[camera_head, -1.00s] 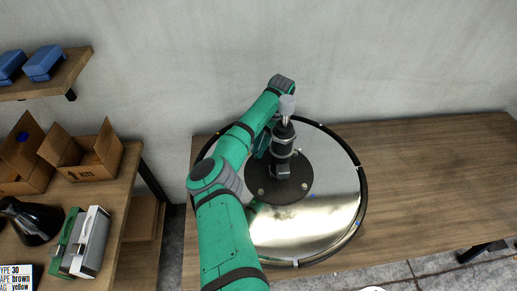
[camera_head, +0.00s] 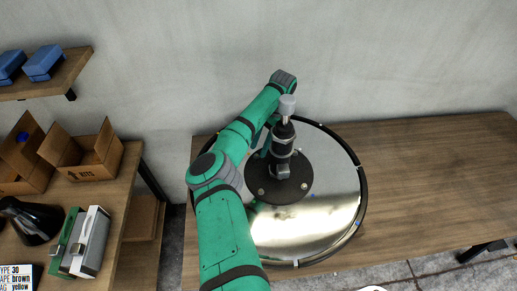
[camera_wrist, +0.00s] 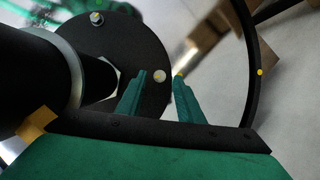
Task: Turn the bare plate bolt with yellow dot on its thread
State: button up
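A dark round plate (camera_head: 262,198) lies on the mirror-like chair base, with a thick black post (camera_head: 281,150) rising from it. In the wrist view, the plate (camera_wrist: 128,38) carries a pale round bolt (camera_wrist: 160,77) with a small yellow mark and no visible nut. Another bolt (camera_wrist: 97,18) has a hex nut around it and a yellowish tip. My gripper (camera_wrist: 159,76) is open, its green fingers either side of the pale bolt in the picture. No contact shows, and I cannot tell its height above the bolt. In the head view the fingers are hidden behind the post and arm.
The post (camera_wrist: 35,75) stands close to my gripper's left in the wrist view. A black ring (camera_wrist: 252,95) with a yellow dot edges the base. The wooden table (camera_head: 430,185) is clear at right; a shelf with cardboard boxes (camera_head: 95,155) stands left.

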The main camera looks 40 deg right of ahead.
jog(key=v, duration=0.9)
jog(key=shift+r, duration=0.15)
